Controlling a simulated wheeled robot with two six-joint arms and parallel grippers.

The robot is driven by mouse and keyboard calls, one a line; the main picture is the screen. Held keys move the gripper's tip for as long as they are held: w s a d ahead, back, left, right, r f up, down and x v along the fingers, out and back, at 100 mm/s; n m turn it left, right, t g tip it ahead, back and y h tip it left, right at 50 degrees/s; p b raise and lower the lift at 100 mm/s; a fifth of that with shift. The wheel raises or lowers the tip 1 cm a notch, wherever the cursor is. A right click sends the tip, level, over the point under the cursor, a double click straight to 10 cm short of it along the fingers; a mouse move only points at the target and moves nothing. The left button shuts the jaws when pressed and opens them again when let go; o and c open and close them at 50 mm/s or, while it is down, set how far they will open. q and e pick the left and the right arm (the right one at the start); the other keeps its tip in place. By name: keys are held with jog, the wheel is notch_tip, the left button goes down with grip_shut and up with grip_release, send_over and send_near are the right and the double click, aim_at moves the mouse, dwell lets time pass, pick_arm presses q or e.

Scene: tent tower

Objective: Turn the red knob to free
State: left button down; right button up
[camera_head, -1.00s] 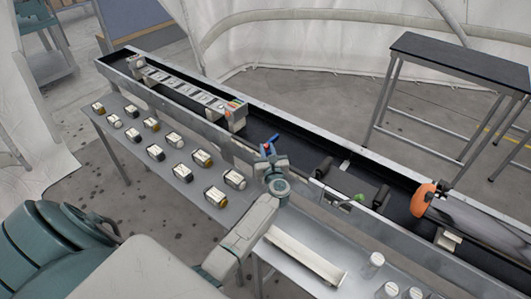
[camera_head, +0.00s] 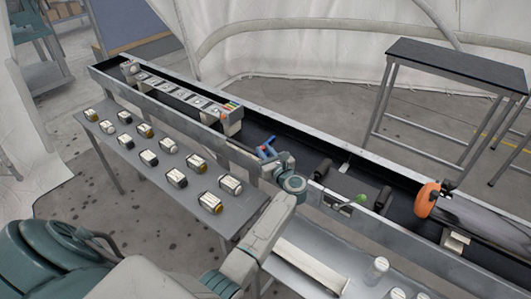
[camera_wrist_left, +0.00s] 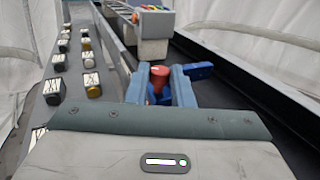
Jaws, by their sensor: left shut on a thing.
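The red knob (camera_wrist_left: 159,77) shows in the left wrist view as a short red cylinder between my two fingers, with blue parts below it and a blue bar (camera_wrist_left: 198,70) to its right. My left gripper (camera_wrist_left: 160,86) is shut on the red knob, with one blue-grey finger on each side. In the head view my left gripper (camera_head: 268,152) is at the long conveyor's near side wall, pointing away. There the knob is small and mostly hidden by the gripper. I cannot read any marking or the knob's turned position. My right gripper is not in view.
The long conveyor trough (camera_head: 290,138) runs diagonally, with an orange wheel (camera_head: 428,200) at its right. A box with coloured buttons (camera_head: 231,116) stands farther left. A side table (camera_head: 135,165) holds several jars. A dark-topped table (camera_head: 450,65) stands behind.

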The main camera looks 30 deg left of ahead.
pick_arm(q)
jog(key=c, duration=1.3)
grip_release()
jog(key=shift+s+d+f+b, duration=0.15)
jog(key=shift+s+d+b, duration=0.15)
jog(key=shift+d, duration=0.2)
jog(key=shift+r+b+v, duration=0.2)
jog(key=shift+b+v, duration=1.65)
jog(key=shift+v, duration=3)
